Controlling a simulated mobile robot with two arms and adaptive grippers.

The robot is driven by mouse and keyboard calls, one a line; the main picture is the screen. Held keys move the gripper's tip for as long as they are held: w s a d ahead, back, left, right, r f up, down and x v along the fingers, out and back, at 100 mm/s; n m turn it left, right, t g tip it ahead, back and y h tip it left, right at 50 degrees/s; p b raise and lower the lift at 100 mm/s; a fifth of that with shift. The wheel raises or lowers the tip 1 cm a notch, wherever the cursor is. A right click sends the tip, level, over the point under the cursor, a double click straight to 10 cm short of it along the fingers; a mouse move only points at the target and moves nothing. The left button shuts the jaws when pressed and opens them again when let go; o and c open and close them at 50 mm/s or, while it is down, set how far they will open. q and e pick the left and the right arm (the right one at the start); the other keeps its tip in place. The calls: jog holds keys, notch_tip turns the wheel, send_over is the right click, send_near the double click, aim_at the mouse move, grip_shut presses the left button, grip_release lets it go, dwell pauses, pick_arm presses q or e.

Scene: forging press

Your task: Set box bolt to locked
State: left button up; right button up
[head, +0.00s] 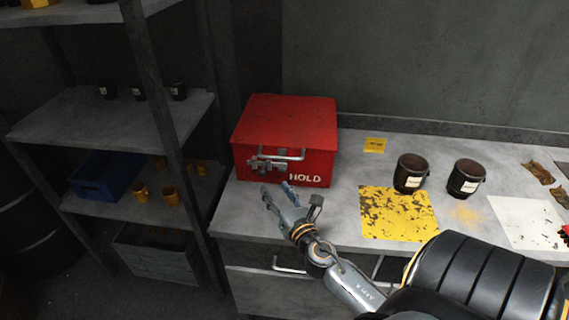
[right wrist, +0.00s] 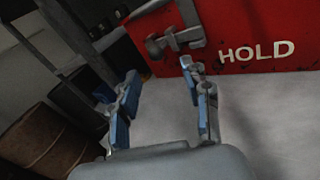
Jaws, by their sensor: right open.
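The red box (head: 285,125) marked HOLD stands on the left end of the grey counter, lid down. Its metal bolt (head: 267,165) sits on the left of the front face, below a bar handle (head: 282,154). In the right wrist view the bolt (right wrist: 174,41) shows at the top, just beyond the fingers. I cannot tell whether it is locked. My right gripper (head: 276,194) is open and empty in front of the box, below the bolt and apart from it. It also shows in the right wrist view (right wrist: 160,88). My left gripper is not in view.
A yellow worn mat (head: 398,213), two dark pots (head: 410,173) (head: 465,178) and a white sheet (head: 527,221) lie to the right on the counter (head: 340,205). A metal shelf unit (head: 150,90) stands close left of the box. A drawer handle (head: 290,268) juts out below.

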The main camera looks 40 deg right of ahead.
jog(key=v, duration=0.5)
jog(key=shift+d+r, duration=0.1)
dwell(0.4)
